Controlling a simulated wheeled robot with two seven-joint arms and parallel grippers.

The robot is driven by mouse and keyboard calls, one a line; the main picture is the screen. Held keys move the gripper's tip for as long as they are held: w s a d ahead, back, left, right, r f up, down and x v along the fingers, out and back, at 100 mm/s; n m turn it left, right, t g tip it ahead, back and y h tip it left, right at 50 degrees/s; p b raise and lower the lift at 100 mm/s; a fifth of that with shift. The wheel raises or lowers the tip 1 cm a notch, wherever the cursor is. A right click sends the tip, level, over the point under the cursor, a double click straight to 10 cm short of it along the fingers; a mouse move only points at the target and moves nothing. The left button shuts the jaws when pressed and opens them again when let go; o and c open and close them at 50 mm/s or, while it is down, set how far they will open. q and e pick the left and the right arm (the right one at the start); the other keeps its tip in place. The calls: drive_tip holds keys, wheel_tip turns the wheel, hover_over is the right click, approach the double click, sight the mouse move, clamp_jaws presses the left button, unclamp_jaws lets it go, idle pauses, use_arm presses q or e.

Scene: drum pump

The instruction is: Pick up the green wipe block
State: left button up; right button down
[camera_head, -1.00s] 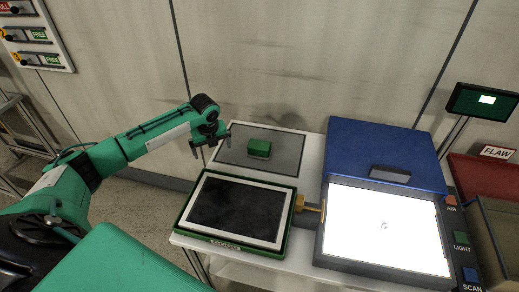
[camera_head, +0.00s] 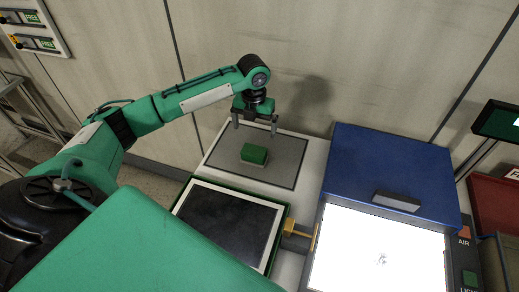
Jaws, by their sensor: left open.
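The green wipe block (camera_head: 254,154) lies on a grey mat (camera_head: 284,174) on the white table. It has a green top and a paler lower edge. My left gripper (camera_head: 254,130) is open, with its fingers pointing down. It hangs above the block and slightly behind it in the picture, apart from it, with nothing between its fingers. My right gripper is not in view.
A green-framed dark panel (camera_head: 227,222) lies in front of the mat. To the right is a bright light box (camera_head: 375,255) with a raised blue housing (camera_head: 390,160). A yellow handle (camera_head: 300,231) sits between them. A red bin (camera_head: 495,203) is at far right.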

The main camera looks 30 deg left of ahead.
use_arm(q)
drive_tip(key=p, duration=0.1)
hover_over(254, 150)
drive_tip(key=f, duration=0.6)
drive_tip(key=shift+s+d+f, duration=0.25)
drive_tip(key=shift+s+f, duration=0.1)
drive_tip(key=shift+f, duration=0.3)
drive_tip(key=f, duration=0.1)
drive_tip(key=f+p, duration=0.1)
drive_tip(key=f, duration=0.2)
drive_tip(key=shift+w+a+p, duration=0.25)
drive_tip(key=shift+w+p, duration=0.05)
drive_tip(key=shift+p, duration=0.1)
drive_tip(key=shift+f, duration=0.55)
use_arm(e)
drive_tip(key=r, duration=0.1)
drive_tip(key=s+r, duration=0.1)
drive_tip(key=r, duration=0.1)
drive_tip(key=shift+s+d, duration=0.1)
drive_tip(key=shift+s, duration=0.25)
use_arm(q)
drive_tip(key=c, duration=1)
drive_tip(key=shift+c, duration=0.3)
drive_tip(key=shift+r, duration=0.15)
